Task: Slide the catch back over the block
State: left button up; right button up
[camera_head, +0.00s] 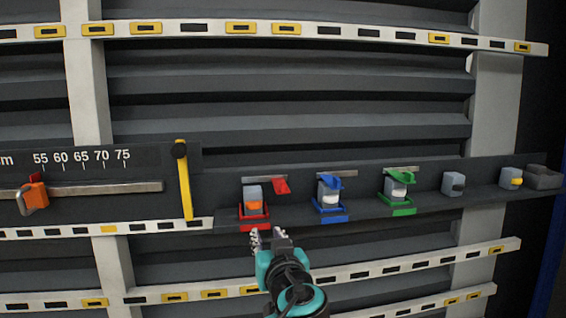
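A grey block with an orange patch (253,199) sits in a red base (255,226) on the dark ledge. Its red catch (281,186) is on a short rail, to the right of the block and not over it. The blue catch (331,183) and the green catch (397,180) each sit over their own grey block. My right gripper is out of view.
Two more grey blocks, one with a dark patch (453,184) and one with a yellow patch (511,178), stand farther right on the ledge. A scale with an orange slider (36,194) and a yellow upright bar (185,185) is at left. Slotted white rails run across.

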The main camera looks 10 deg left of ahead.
pick_arm(q)
jog(key=t+p, duration=0.2)
send_near(283, 188)
jog(key=x, duration=0.3)
jog(key=shift+h, duration=0.3)
jog(key=p+x, duration=0.2)
jog(key=x, duration=0.6)
jog(key=shift+w+r, duration=0.1)
jog(key=shift+w, duration=0.05)
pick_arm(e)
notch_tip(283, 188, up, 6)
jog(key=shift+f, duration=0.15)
pick_arm(q)
jog(key=shift+c, duration=0.4)
grip_shut()
jog(key=shift+a, duration=0.1)
